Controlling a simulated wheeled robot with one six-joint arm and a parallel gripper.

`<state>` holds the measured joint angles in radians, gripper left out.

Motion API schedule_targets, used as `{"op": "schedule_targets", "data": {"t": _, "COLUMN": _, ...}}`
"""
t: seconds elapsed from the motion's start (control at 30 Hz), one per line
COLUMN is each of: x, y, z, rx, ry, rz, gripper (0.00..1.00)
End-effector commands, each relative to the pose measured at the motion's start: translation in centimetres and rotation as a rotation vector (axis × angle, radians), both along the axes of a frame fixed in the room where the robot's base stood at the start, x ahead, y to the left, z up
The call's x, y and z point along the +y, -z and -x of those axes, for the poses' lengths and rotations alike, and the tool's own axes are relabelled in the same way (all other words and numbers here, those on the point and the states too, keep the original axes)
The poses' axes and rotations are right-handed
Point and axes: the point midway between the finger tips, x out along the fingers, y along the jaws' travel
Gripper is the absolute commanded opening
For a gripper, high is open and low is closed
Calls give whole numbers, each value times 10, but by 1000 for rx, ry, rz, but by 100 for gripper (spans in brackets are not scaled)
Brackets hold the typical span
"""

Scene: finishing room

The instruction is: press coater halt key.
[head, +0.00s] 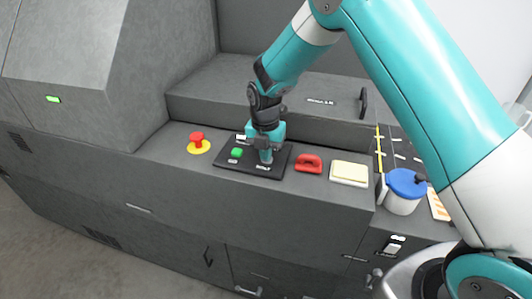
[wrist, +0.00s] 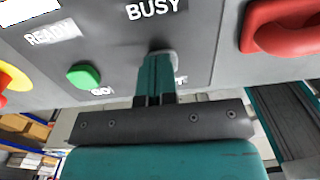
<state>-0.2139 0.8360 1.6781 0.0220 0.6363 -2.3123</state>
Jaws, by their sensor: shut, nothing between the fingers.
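The dark control panel (head: 222,160) lies on the grey machine's ledge. It carries a green key (head: 237,153), labelled GO in the wrist view (wrist: 84,77). To the right of the green key, my gripper (head: 266,157) points down at the panel with its teal fingers shut and empty. In the wrist view my fingertips (wrist: 157,62) cover most of a pale grey round key (wrist: 172,54). Its label is mostly hidden, with only a last letter like T showing. I cannot tell whether the fingertips touch the key or whether it is pressed down.
A red mushroom button (head: 197,138) on a yellow base is left of the panel. A red handle (head: 309,163), a cream block (head: 349,172) and a blue-lidded pot (head: 404,195) stand to the right. READY and BUSY plates show in the wrist view. A raised step backs the ledge.

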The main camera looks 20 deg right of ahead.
Motion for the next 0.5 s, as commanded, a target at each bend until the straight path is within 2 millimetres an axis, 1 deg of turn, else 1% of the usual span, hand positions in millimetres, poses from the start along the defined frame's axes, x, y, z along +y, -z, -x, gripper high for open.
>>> {"op": "schedule_targets", "data": {"t": 0.03, "x": -1, "y": 13, "z": 4, "rx": 12, "ry": 0, "rz": 3, "gripper": 0}}
{"op": "schedule_targets", "data": {"t": 0.3, "x": -1, "y": 14, "z": 6, "rx": 18, "ry": -1, "rz": 4, "gripper": 0}}
{"op": "schedule_targets", "data": {"t": 0.4, "x": 0, "y": 9, "z": 6, "rx": 18, "ry": -2, "rz": 4, "gripper": 0}}
{"op": "schedule_targets", "data": {"t": 0.47, "x": 0, "y": 2, "z": 6, "rx": 17, "ry": -2, "rz": 3, "gripper": 0}}
{"op": "schedule_targets", "data": {"t": 0.5, "x": 1, "y": -4, "z": 6, "rx": 16, "ry": -3, "rz": 3, "gripper": 0}}
